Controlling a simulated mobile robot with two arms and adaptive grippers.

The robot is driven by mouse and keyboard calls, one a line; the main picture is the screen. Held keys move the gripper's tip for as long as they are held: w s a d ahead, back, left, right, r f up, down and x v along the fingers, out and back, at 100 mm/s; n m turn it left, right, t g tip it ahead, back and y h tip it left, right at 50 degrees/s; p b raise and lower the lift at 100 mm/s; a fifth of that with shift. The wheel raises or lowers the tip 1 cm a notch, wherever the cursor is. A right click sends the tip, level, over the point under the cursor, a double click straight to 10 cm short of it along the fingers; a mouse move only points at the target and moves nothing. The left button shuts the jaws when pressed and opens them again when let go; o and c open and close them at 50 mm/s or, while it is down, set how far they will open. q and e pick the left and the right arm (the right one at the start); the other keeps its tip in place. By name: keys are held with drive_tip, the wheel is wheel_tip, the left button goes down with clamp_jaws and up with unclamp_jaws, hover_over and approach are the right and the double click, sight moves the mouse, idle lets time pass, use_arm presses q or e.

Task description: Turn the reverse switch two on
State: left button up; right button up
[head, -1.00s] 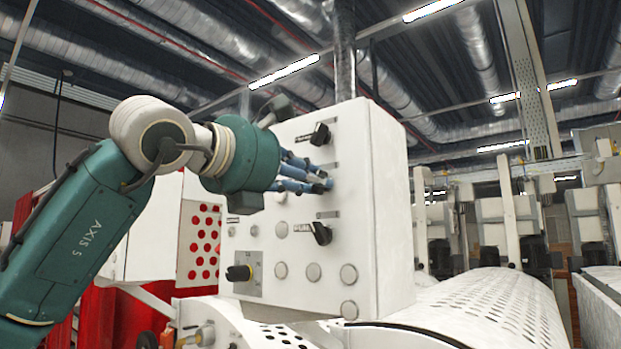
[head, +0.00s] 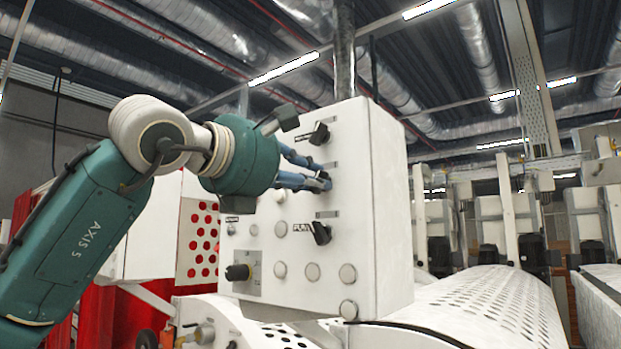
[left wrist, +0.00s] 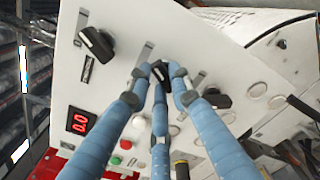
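My left gripper (head: 322,178), with blue fingers, is at the front of the white control box (head: 390,210). Its fingertips surround a small black rotary switch between two other black switches. This middle switch (left wrist: 160,72) shows between the fingertips in the left wrist view, where the fingers look closed in around it. In the head view the fingers mostly hide it. I cannot read which switch is reverse switch two. My right gripper is not in view.
An upper black switch (head: 319,134) and a lower black switch (head: 320,233) sit close above and below the fingers. A red digital display (left wrist: 77,122) shows in the wrist view. A perforated white roller (head: 490,305) lies at the right.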

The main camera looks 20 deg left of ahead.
use_arm(q)
drive_tip(key=o, duration=0.4)
drive_tip(key=shift+c, duration=0.2)
drive_tip(key=shift+s, duration=0.1)
drive_tip(key=v, duration=1.1)
drive_tip(key=shift+s+a, duration=0.15)
drive_tip(key=shift+s, duration=0.2)
